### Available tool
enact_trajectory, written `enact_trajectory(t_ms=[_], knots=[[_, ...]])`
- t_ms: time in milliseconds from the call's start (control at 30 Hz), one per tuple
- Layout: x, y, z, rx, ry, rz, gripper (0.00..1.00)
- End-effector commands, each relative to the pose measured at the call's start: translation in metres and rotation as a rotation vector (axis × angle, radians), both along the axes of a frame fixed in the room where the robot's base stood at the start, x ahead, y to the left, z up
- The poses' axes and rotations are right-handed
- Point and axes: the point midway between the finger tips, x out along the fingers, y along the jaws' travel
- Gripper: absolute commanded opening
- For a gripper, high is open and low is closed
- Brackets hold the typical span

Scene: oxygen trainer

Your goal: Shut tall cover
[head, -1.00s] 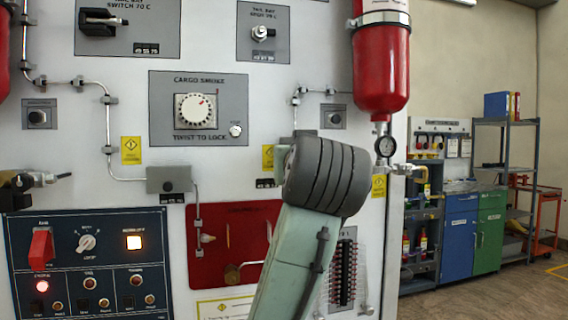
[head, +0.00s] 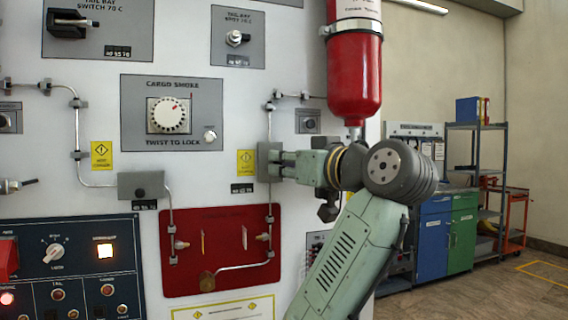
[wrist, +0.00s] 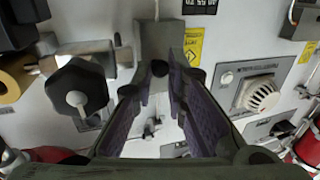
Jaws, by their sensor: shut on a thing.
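A tall narrow grey box, which I take for the tall cover (head: 264,160), sits on the thin pipe on the white wall panel, right of a yellow warning label. My gripper (head: 281,164) reaches it from the right. In the wrist view, the two dark fingers (wrist: 157,88) point at the grey cover (wrist: 160,38) and stand on either side of its lower part. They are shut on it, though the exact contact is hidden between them. How far the cover stands open cannot be told.
A red bottle (head: 354,75) hangs above my arm. A black star knob (wrist: 77,94) is close beside the fingers. A red recessed panel (head: 190,275) with small pipes lies below. The cargo smoke dial (head: 169,115) is to the left.

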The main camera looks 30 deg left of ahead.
Motion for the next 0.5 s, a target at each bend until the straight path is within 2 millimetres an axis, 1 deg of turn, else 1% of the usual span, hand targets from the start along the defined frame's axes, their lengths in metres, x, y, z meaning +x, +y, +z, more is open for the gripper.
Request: enact_trajectory(t_ms=[267, 300, 500], knots=[[-0.0001, 0.0005, 0.0007, 0.000, -0.001, 0.000, 0.00], [-0.0002, 0.0005, 0.0007, 0.000, -0.001, 0.000, 0.16], [-0.0002, 0.0005, 0.0004, 0.000, -0.001, 0.000, 0.29]])
